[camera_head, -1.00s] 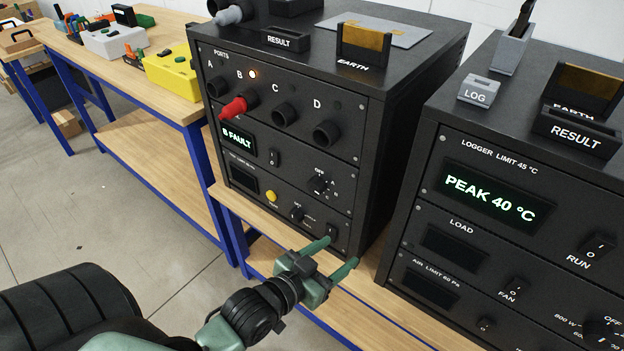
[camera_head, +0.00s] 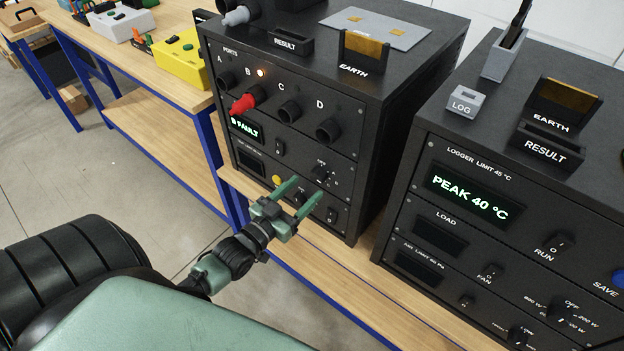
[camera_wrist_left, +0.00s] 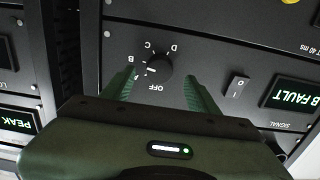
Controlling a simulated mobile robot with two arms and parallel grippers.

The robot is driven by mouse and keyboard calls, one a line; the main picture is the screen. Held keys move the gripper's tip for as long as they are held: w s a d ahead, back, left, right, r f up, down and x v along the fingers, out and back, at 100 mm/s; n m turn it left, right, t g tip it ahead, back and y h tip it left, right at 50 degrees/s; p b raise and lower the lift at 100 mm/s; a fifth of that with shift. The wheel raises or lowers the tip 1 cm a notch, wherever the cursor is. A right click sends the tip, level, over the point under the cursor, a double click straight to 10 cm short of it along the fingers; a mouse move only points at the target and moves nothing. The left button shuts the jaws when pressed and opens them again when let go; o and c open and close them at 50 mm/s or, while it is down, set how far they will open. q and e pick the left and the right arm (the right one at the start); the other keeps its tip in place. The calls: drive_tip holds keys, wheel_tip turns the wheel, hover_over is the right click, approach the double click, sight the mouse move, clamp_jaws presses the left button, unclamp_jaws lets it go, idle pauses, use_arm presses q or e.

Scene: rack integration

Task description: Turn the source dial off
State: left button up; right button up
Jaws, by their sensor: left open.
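The source dial (camera_head: 322,173) is a small black knob on the front panel of the left black unit (camera_head: 345,115). In the left wrist view, which shows the panel upside down, the dial (camera_wrist_left: 159,67) has B, C, D and OFF labels around it. Its white mark points left, near the B side and away from OFF. My left gripper (camera_head: 308,187) is open and empty, its green fingertips close to the panel. In the left wrist view, the gripper's fingers (camera_wrist_left: 157,80) stand either side of the dial with gaps. I cannot tell their distance from the panel. My right gripper is not in view.
A red plug (camera_head: 243,104) sits at port B under a lit orange lamp. The display (camera_head: 247,127) reads B FAULT. A rocker switch (camera_wrist_left: 236,88) is beside the dial. A second black unit (camera_head: 500,185) stands at the right. The bench edge (camera_head: 300,235) runs below.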

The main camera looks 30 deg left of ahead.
sight(315, 179)
use_arm(q)
drive_tip(key=w, duration=0.4)
drive_tip(key=shift+d, duration=0.15)
clamp_jaws()
